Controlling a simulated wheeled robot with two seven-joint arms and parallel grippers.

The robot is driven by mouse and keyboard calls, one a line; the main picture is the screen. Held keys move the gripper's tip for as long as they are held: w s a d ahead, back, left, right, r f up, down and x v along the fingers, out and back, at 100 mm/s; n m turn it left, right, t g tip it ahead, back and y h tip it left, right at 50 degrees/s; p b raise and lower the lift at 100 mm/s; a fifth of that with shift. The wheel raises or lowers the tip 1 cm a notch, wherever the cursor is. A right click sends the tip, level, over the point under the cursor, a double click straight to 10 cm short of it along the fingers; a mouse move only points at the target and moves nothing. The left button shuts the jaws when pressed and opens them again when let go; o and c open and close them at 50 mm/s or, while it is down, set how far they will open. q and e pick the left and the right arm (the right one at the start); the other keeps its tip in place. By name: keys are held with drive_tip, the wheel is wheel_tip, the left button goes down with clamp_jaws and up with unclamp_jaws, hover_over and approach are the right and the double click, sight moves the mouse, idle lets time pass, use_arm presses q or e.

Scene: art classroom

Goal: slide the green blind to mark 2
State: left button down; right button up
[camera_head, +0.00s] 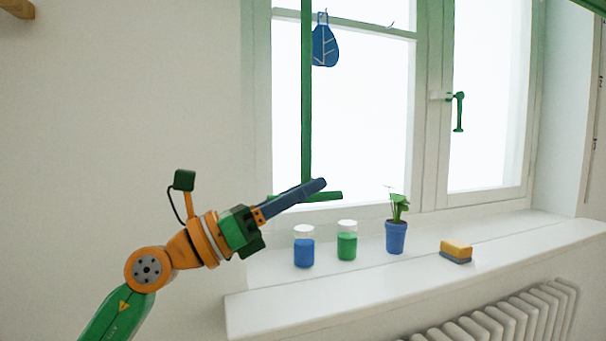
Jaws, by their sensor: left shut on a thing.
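A green vertical bar (306,95) runs down in front of the left window pane. At its lower end is a short green crossbar (332,196). My left gripper (316,186) reaches in from the left with its dark fingers shut at this junction, on the green bar. The fingers hide part of the junction. A green edge (590,4) shows at the top right corner; I cannot tell whether it belongs to the blind. Small dark marks (598,75) run down the right window side, too small to read. My right gripper is out of view.
On the white sill (290,314) stand a blue jar (304,250), a green jar (347,245), a potted plant (396,237) and a sponge (456,250), below and right of my gripper. A radiator (510,318) is below.

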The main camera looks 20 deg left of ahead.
use_arm(q)
wheel_tip(320, 180, down, 9)
drive_tip(key=b, duration=0.5)
drive_tip(key=shift+f, duration=0.2)
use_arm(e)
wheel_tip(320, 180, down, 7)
use_arm(q)
drive_tip(key=c, duration=1.1)
unclamp_jaws()
drive_tip(key=o, duration=0.3)
drive_tip(key=shift+w, duration=0.15)
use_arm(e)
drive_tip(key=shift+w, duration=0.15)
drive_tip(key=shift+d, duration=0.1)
use_arm(q)
drive_tip(key=b+v, duration=0.3)
drive_tip(key=v, duration=0.4)
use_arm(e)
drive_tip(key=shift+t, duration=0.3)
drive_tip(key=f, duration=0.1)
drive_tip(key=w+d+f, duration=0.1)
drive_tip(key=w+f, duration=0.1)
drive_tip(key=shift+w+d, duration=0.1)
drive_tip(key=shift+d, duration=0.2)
use_arm(q)
drive_tip(key=shift+a, duration=0.1)
